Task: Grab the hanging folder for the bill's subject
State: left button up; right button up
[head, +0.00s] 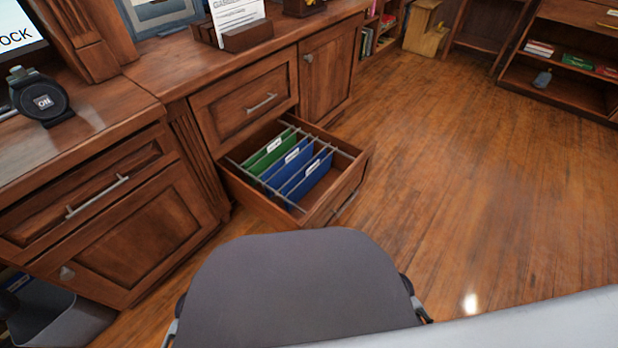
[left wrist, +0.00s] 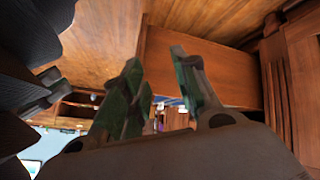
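The lower drawer (head: 344,182) of the wood cabinet is pulled open. Hanging folders stand in it on metal rails: a green folder (head: 255,163) toward the back left, a blue folder (head: 283,172) in the middle, and another blue folder (head: 309,185) to its right. Each has a white label tab; the writing is too small to read. A printed sheet (head: 237,12), cut off by the top edge, stands in a wooden holder on the counter; I cannot tell if it is the bill. My left gripper (left wrist: 157,62) is open and empty in the left wrist view. My right gripper is not in view.
A closed drawer (head: 245,103) is above the open one. A grey rounded padded shape (head: 300,285) stands in front of the open drawer. A black round device (head: 42,98) sits on the left counter. Bare wood floor (head: 470,170) spreads to the right, with shelves (head: 560,75) beyond.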

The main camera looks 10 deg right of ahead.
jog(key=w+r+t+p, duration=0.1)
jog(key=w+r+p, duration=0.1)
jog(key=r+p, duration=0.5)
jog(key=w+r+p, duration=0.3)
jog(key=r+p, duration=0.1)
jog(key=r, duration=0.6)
pick_arm(q)
jog(key=w+a+r+m+t+y, duration=0.2)
jog(key=w+a+r+m+t, duration=0.4)
jog(key=w+a+r+m, duration=1.2)
jog(key=s+d+f+m+g+h, duration=0.2)
jog(key=s+d+m+h, duration=0.1)
jog(key=m, duration=0.9)
jog(key=s+d+f+m+g+h, duration=0.1)
jog(key=s+d+m, duration=0.5)
jog(key=m, duration=0.6)
jog(key=shift+d+f+g+h+p, duration=0.3)
jog(key=shift+f+g+h+p, duration=0.15)
jog(key=shift+f+h, duration=0.6)
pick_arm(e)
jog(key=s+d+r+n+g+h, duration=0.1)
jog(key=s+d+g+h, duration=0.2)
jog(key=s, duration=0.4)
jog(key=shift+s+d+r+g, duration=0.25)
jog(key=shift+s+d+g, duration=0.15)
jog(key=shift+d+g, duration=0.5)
